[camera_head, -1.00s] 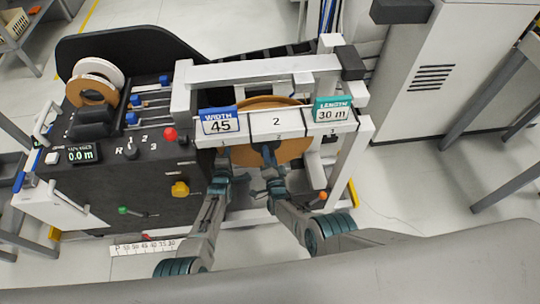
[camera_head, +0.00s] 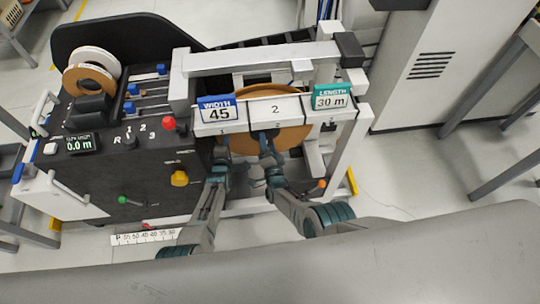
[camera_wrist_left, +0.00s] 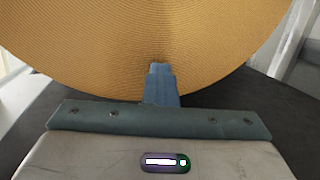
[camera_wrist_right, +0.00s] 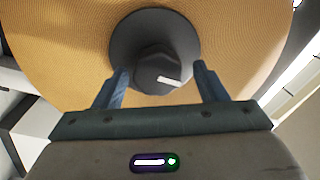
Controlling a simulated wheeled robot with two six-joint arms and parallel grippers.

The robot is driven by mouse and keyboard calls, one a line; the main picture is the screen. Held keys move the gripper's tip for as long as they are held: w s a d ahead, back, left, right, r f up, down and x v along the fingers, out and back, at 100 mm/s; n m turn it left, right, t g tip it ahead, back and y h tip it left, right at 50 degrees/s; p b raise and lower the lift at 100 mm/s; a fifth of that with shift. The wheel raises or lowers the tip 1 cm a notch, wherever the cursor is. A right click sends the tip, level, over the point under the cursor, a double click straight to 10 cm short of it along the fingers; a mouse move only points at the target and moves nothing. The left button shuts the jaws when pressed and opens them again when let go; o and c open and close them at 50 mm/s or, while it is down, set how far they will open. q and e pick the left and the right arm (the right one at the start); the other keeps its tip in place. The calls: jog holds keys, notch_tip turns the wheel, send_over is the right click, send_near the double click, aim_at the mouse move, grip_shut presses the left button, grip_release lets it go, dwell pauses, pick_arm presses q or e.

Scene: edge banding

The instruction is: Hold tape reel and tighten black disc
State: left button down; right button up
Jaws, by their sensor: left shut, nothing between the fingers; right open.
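The tape reel (camera_head: 283,134) is a large tan-orange disc hanging upright under the machine's white top beam; it fills the upper part of the left wrist view (camera_wrist_left: 150,40). The black disc (camera_wrist_right: 122,38) with its knob and white mark (camera_wrist_right: 168,80) sits at the reel's middle in the right wrist view. My right gripper (camera_wrist_right: 160,85) is open, with one finger on each side of the knob; contact is unclear. My left gripper (camera_wrist_left: 160,70) is shut and empty, its fingertips in front of the reel's lower face. Whether they touch the reel cannot be told.
The white beam (camera_head: 273,110) with signs "WIDTH 45" (camera_head: 219,112) and "LENGTH 30 m" (camera_head: 332,97) runs above both grippers. The black control panel (camera_head: 110,180), with a red knob (camera_head: 169,123) and a yellow knob (camera_head: 179,179), stands left of my left arm. A white leg (camera_head: 345,150) stands at right.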

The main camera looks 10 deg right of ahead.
pick_arm(q)
jog(key=shift+w+a+r, duration=0.1)
jog(key=shift+w+r, duration=0.2)
jog(key=shift+r, duration=0.1)
pick_arm(e)
jog(key=s, duration=1.2)
jog(key=shift+f, duration=0.3)
jog(key=shift+w+d, duration=0.1)
pick_arm(q)
jog(key=s+p, duration=0.4)
jog(key=s, duration=0.4)
jog(key=shift+s+f+p, duration=0.2)
jog(key=shift+f+p, duration=0.1)
jog(key=shift+f, duration=0.15)
pick_arm(e)
notch_tip(320, 180, up, 4)
jog(key=shift+r, duration=0.25)
